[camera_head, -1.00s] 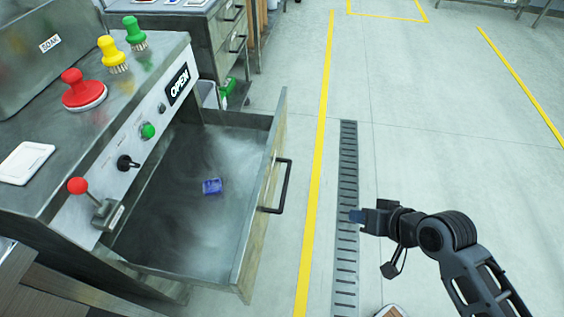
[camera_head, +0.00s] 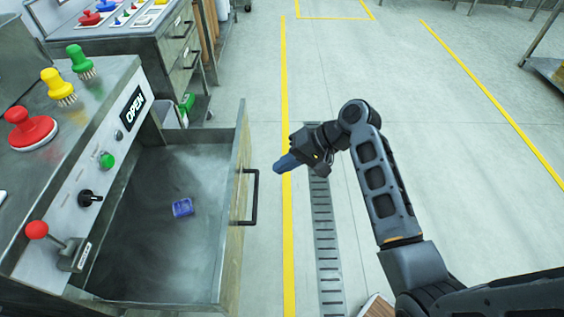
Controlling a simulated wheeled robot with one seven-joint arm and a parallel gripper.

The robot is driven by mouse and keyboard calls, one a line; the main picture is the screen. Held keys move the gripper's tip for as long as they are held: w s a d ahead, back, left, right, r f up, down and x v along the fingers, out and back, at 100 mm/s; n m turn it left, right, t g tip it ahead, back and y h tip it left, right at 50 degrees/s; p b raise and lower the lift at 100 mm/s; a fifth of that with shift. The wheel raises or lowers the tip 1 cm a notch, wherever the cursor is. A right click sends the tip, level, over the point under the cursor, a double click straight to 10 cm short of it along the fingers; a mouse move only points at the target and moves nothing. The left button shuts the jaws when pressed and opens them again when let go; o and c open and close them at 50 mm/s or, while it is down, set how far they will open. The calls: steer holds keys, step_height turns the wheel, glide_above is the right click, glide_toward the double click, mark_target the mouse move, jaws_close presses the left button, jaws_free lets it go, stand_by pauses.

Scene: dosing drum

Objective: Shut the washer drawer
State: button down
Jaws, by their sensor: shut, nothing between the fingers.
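The washer drawer (camera_head: 236,205) is pulled far out to the right of the washer's front panel (camera_head: 75,205). Its front bears a black bar handle (camera_head: 254,197). A small blue object (camera_head: 182,208) lies on the drawer's bottom. My gripper (camera_head: 280,166) is shut and empty, to the right of the drawer front, close to the handle's upper end in the picture. It appears apart from the handle.
A red-knobbed lever (camera_head: 38,231), a black knob (camera_head: 90,198) and a green button (camera_head: 106,160) stick out from the panel. Several brushes and knobs stand on top, among them a yellow brush (camera_head: 58,87). Open floor (camera_head: 430,190) lies to the right.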

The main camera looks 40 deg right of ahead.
mark_target(238, 183)
steer(key=x, duration=0.3)
steer(key=r+x, duration=0.1)
steer(key=x, duration=0.1)
steer(key=w+a+x, duration=0.1)
steer(key=x, duration=0.2)
steer(key=shift+w+a, duration=0.1)
steer(key=shift+w+a+f, duration=0.1)
steer(key=shift+w+a, duration=0.4)
steer(key=shift+a, duration=0.1)
steer(key=w+a+b, duration=0.6)
steer(key=w+a, duration=1.5)
steer(key=shift+w+a, duration=0.3)
steer(key=shift+w, duration=0.05)
steer(key=shift+a+r, duration=0.15)
steer(key=shift+r, duration=0.1)
